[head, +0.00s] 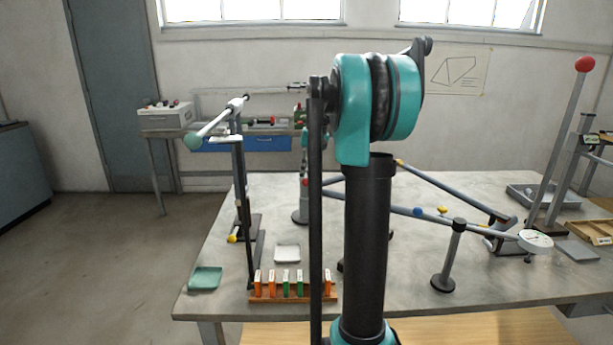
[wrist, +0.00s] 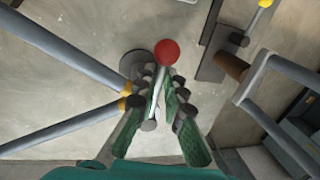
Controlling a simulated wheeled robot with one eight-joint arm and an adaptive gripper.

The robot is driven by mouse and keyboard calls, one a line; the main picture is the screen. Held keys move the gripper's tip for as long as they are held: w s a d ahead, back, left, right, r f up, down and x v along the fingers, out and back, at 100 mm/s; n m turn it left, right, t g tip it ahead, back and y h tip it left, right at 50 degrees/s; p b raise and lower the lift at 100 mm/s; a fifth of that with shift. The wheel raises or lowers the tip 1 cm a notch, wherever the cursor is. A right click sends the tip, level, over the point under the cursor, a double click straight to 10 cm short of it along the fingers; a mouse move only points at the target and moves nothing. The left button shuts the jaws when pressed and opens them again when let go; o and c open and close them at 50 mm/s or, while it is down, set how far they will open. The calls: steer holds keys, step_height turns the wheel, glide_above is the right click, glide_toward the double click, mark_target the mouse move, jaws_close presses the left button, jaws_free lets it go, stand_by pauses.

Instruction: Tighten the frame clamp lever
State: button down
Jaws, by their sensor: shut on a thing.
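In the wrist view my gripper (wrist: 163,94) is shut on a slim pale clamp lever (wrist: 155,97), which runs between its green fingers. A red ball knob (wrist: 167,52) shows just beyond the fingertips. A round dark base (wrist: 138,64) lies below it. Two grey frame tubes (wrist: 75,58) come in from the left, with yellow ends close to the left finger. In the head view my arm hides much of this spot. Part of my gripper (head: 304,140) shows left of the arm, with the red knob (head: 305,182) under it. How far the lever is turned cannot be told.
On the table (head: 245,325) stand a rack of orange and green pieces (head: 292,297), a green tray (head: 205,278) and a white tray (head: 287,253). A tall upright (head: 240,190) is at left. A small post (head: 450,255) and a tall red-knobbed lever (head: 570,120) are at right.

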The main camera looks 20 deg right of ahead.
steer(key=c, duration=1.6)
jaws_free()
steer(key=shift+d, duration=0.1)
steer(key=shift+r, duration=0.1)
step_height(320, 180, up, 12)
steer(key=d, duration=0.2)
steer(key=shift+s+d+f, duration=0.15)
steer(key=shift+s+f, duration=0.05)
steer(key=shift+s, duration=0.1)
